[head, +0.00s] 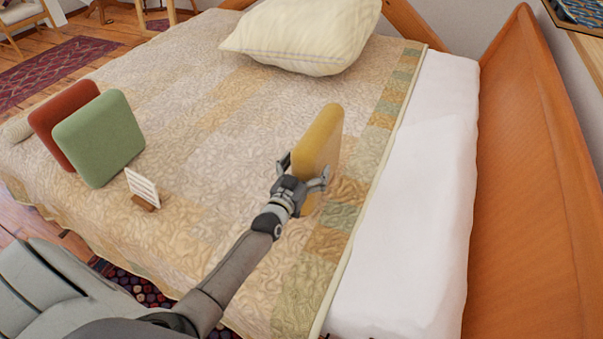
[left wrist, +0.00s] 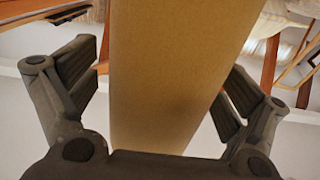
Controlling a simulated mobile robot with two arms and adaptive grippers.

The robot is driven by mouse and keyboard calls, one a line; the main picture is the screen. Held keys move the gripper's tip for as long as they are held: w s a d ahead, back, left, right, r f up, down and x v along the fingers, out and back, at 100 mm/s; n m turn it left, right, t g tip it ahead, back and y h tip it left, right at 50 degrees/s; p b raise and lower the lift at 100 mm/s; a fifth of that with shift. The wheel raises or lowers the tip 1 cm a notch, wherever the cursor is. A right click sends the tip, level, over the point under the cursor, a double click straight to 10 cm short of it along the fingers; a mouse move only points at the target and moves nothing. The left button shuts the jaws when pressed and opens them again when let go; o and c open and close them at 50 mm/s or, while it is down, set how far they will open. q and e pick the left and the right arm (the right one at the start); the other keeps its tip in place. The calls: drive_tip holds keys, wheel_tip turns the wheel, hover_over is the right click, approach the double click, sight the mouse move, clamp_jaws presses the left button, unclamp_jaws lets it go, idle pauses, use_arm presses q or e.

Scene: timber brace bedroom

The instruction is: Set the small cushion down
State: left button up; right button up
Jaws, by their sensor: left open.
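The small yellow cushion (head: 320,138) stands upright on the quilt, toward the right side of the bed. My left gripper (head: 307,176) is open, with its fingers on either side of the cushion's near edge. In the left wrist view the cushion (left wrist: 180,70) fills the middle between the two spread fingers (left wrist: 165,95). Gaps show between it and both fingers. The cushion's foot is partly hidden by the gripper, but it seems to rest on the quilt. My right gripper is not in view.
A green cushion (head: 99,138) and a red cushion (head: 62,115) stand at the left of the bed (head: 215,120). A small white slatted card on a wooden stand (head: 143,188) is near them. A large cream pillow (head: 302,35) lies at the back. The quilt's middle is clear.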

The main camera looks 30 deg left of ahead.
use_arm(q)
drive_tip(key=s, duration=1.2)
drive_tip(key=shift+d, duration=0.35)
